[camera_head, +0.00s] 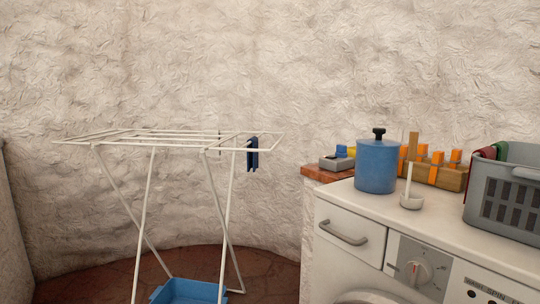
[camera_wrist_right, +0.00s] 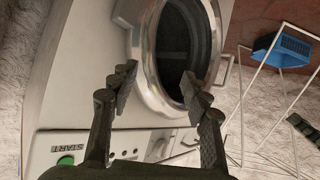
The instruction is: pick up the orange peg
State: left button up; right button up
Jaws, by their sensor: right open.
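Several orange pegs (camera_head: 437,158) stand upright in a wooden block (camera_head: 445,178) at the back of the white counter top in the head view. The blue pot partly hides the left end of this group, and I cannot tell which peg is the one named. My right gripper (camera_wrist_right: 160,88) shows only in its own wrist view. Its two dark fingers are apart with nothing between them, in front of the washing machine's round door (camera_wrist_right: 172,50). No peg shows in that view.
A blue lidded pot (camera_head: 376,165), a white holder with an upright stick (camera_head: 411,201) and a grey basket (camera_head: 510,190) stand on the washing machine top (camera_head: 450,222). A white drying rack (camera_head: 150,143) stands left, with a blue basin (camera_head: 188,291) below.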

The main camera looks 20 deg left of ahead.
aim_at(404, 148)
jog(key=i+j, duration=0.2)
jog(key=j, duration=0.2)
jog(key=i+j, duration=0.15)
jog(key=j, duration=0.25)
jog(key=i+j, duration=0.2)
jog(key=j, duration=0.2)
jog(key=i+j, duration=0.15)
jog(key=j, duration=0.25)
jog(key=i+j+z, duration=0.15)
jog(key=j, duration=0.15)
jog(key=i+j+z, duration=0.1)
jog(key=j, duration=0.25)
jog(key=i+j+z, duration=0.15)
jog(key=j, duration=0.2)
